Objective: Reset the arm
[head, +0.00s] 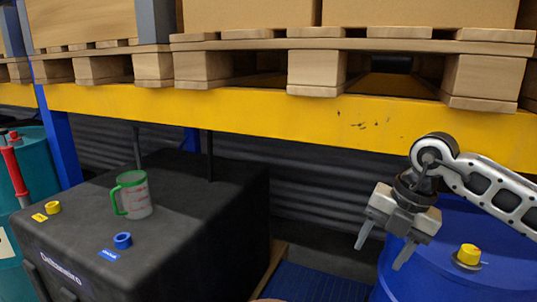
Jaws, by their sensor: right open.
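My right gripper (384,250) is at the right of the head view, on an arm coming in from the right edge. Its two fingers point down and stand apart, with nothing between them. It hangs in front of the top of a blue drum (455,228); I cannot tell whether it touches the drum. My left gripper is not in view.
A yellow rack beam (230,108) with wooden pallets (318,72) crosses above. A teal drum (35,160) stands far left.

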